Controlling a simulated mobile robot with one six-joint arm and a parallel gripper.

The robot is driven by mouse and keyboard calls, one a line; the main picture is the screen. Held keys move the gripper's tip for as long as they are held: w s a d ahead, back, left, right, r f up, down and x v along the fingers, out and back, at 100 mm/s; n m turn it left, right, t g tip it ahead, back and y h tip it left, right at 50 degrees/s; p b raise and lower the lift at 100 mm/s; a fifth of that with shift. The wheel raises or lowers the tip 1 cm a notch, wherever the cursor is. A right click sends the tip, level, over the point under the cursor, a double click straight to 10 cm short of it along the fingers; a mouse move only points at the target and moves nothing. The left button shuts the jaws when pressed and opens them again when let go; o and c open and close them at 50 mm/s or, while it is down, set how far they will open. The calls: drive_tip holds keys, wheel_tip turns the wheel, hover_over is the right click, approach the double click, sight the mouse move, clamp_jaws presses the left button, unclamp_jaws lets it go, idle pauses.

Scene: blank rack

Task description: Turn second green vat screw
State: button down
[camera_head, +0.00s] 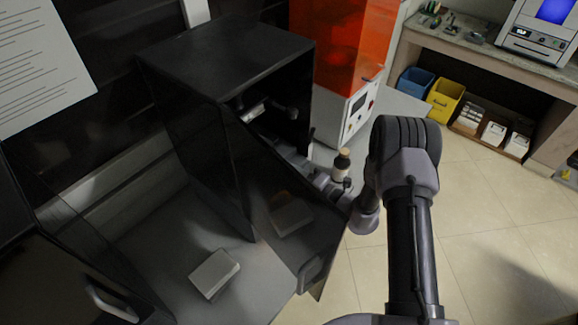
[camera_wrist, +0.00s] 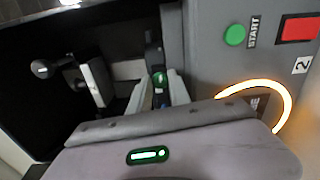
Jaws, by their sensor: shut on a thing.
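In the wrist view, a small green-topped screw (camera_wrist: 158,78) shows at the inside edge of the machine, beside its grey front panel. My gripper (camera_wrist: 158,92) has its two pale fingers on either side of the screw and is shut on it. The part of the screw below the green top is mostly hidden by the fingers and the gripper body.
The grey panel carries a green START button (camera_wrist: 235,35), a red button (camera_wrist: 299,28) and a label "2". A dark knob (camera_wrist: 41,68) and a grey block (camera_wrist: 98,82) are inside the dark opening. The open cabinet door (camera_head: 275,190) stands close to my arm. Floor at right is clear.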

drive_tip(key=m+p, duration=0.1)
drive_tip(key=m, duration=0.3)
drive_tip(key=shift+m, duration=0.3)
drive_tip(key=m+p, duration=0.1)
drive_tip(key=m, duration=0.2)
drive_tip(key=shift+s+m, duration=0.1)
drive_tip(key=shift+m, duration=0.3)
drive_tip(key=m+p, duration=0.1)
drive_tip(key=m, duration=0.2)
drive_tip(key=shift+f, duration=0.1)
drive_tip(key=shift+m, duration=2)
drive_tip(key=shift+p, duration=0.3)
drive_tip(key=c, duration=1.2)
unclamp_jaws()
drive_tip(key=shift+c, duration=0.2)
